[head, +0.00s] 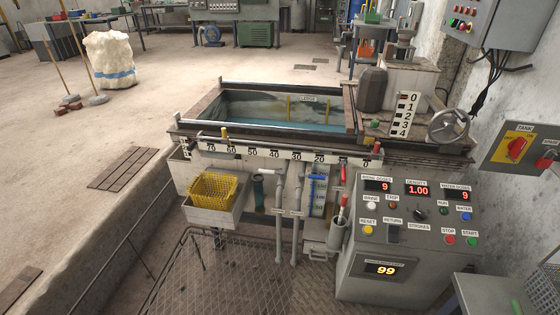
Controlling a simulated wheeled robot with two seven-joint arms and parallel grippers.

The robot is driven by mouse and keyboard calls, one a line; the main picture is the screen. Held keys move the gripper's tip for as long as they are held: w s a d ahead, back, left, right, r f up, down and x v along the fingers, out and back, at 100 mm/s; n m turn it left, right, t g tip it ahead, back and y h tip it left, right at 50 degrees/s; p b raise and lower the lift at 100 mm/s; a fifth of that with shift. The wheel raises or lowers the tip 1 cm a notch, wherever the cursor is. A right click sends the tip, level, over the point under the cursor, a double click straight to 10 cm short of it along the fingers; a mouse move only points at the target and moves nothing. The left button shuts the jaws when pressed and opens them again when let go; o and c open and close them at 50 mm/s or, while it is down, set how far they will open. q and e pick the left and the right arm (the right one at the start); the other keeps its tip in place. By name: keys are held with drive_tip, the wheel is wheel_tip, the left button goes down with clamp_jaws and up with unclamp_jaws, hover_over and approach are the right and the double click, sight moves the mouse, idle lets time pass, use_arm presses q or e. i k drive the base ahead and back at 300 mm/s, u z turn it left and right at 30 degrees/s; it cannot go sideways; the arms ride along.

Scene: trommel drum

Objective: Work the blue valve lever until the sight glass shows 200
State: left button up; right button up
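The blue valve lever (318,177) is on the front of the tank, below the white ruler strip, and looks roughly level. A sight glass with a marked scale (318,202) is just below it, with blue showing in it. Its numbers are too small to read, so I cannot tell the level. Neither of my grippers is in view, and nothing touches the lever.
The tank (200,107) holds water. A red lever (343,176) is close right of the blue one, above a grey holder (338,236). A control console (400,240) stands at right, a yellow basket (212,190) at left. Grated floor lies in front.

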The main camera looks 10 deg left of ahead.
sight(317, 177)
drive_tip(key=u, duration=0.1)
drive_tip(key=i, duration=1.4)
drive_tip(key=z, duration=0.5)
